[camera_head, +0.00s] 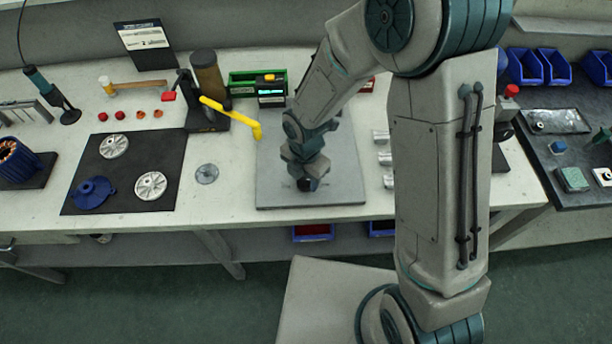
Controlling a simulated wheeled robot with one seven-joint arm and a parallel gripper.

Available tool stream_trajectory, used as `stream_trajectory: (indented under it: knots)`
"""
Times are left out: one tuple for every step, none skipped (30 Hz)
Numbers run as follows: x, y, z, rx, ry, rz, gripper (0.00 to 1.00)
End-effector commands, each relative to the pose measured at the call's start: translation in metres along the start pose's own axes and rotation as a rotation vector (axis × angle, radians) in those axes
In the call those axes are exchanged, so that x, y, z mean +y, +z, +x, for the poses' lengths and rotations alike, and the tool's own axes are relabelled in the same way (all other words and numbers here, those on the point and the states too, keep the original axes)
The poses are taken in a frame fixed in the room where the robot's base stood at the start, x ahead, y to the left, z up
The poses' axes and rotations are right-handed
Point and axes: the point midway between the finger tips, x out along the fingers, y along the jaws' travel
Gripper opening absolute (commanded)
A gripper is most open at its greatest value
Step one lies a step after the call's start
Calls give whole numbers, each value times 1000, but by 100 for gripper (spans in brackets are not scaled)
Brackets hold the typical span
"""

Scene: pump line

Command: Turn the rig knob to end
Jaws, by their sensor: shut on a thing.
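My gripper (307,182) points down over the grey rig plate (340,193) on the bench, near the plate's front edge. Its jaws are shut on a small dark thing at the plate, which I take to be the rig knob. The gripper and wrist cover most of the knob, so its pointer and angle cannot be told. Faint dark marks lie on the plate on both sides of the jaws.
A yellow-handled press (233,112) stands left of the plate. Behind is a green box (244,82) with a lit display unit (271,93). Left lies a black mat (122,195) with metal discs and a blue flanged part (92,193). Metal pieces (382,147) lie right of the plate.

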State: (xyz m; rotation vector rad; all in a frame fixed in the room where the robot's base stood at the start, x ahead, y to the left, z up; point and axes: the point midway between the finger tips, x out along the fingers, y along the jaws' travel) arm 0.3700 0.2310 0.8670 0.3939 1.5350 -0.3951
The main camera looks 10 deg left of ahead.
Motion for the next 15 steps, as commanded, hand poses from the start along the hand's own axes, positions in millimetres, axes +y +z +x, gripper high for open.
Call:
stream_trajectory:
  knots:
    - [1, 0, 1, -1, 2, 23, 20]
    - [1, 0, 1, -1, 3, 40, 20]
    - [1, 0, 1, -1, 3, 67, 20]
    - [1, 1, 1, -1, 2, 88, 20]
    - [1, 1, 1, -1, 2, 111, 20]
    - [1, 1, 2, -1, 2, 144, 20]
    - [1, 1, 2, -1, 2, 170, 20]
    - [1, 1, 2, -1, 3, 197, 20]
    - [2, 1, 2, -1, 4, 234, 20]
    - [2, 1, 2, -1, 4, 262, 20]
    - [2, 1, 2, -1, 4, 290, 20]
    - [2, 1, 2, -1, 4, 328, 20]
    - [2, 1, 2, -1, 4, 356, 20]
    - [2, 1, 2, -1, 4, 385, 20]
    - [2, 1, 2, -1, 4, 423, 20]
